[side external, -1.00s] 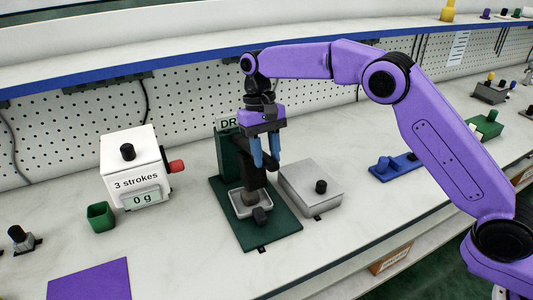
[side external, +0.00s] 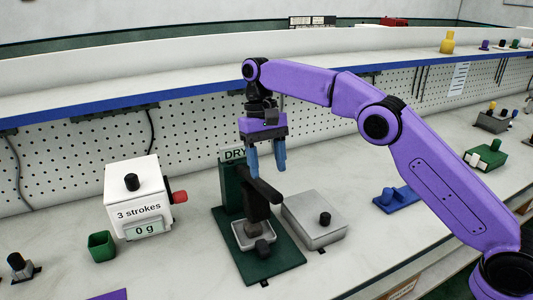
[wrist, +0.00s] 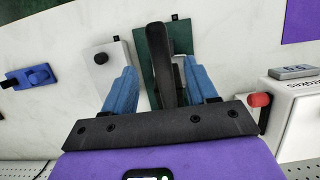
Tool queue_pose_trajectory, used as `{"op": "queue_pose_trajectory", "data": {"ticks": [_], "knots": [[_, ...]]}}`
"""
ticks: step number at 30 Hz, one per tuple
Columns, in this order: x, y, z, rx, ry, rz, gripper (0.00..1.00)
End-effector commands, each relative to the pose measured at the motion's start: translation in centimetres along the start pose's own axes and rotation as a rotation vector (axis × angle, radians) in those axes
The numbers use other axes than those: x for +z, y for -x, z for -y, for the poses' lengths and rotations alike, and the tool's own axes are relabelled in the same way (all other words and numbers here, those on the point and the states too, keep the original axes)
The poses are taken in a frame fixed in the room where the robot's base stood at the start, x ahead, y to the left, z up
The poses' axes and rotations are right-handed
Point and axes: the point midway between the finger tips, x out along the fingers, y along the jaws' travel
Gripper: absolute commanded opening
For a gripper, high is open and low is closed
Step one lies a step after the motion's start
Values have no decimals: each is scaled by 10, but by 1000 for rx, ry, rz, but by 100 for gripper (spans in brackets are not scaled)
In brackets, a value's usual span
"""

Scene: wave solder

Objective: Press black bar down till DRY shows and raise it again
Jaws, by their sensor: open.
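The black bar (side external: 262,188) is on a green press (side external: 229,190) with a green base. The bar slopes down toward the front right in the side view. A sign reading DRY (side external: 235,154) stands at the top of the press. A small pale tray (side external: 240,238) sits on the base under the bar. My gripper (side external: 266,168) is open, with its blue fingers pointing down just above and behind the bar. In the wrist view the black bar (wrist: 159,60) runs between the two spread fingers, which do not appear to grip it.
A white box reading "3 strokes" and "0 g" (side external: 139,210), with a red knob, and a green cup (side external: 102,246) stand left. A blue piece (side external: 395,200) lies farther right.

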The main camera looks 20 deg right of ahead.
Motion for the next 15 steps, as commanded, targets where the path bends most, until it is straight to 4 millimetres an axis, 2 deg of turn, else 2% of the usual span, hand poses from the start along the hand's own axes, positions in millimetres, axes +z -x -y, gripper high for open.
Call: {"op": "queue_pose_trajectory", "data": {"ticks": [15], "knots": [[0, 20, 0, 0, 0, -1, 57]]}}
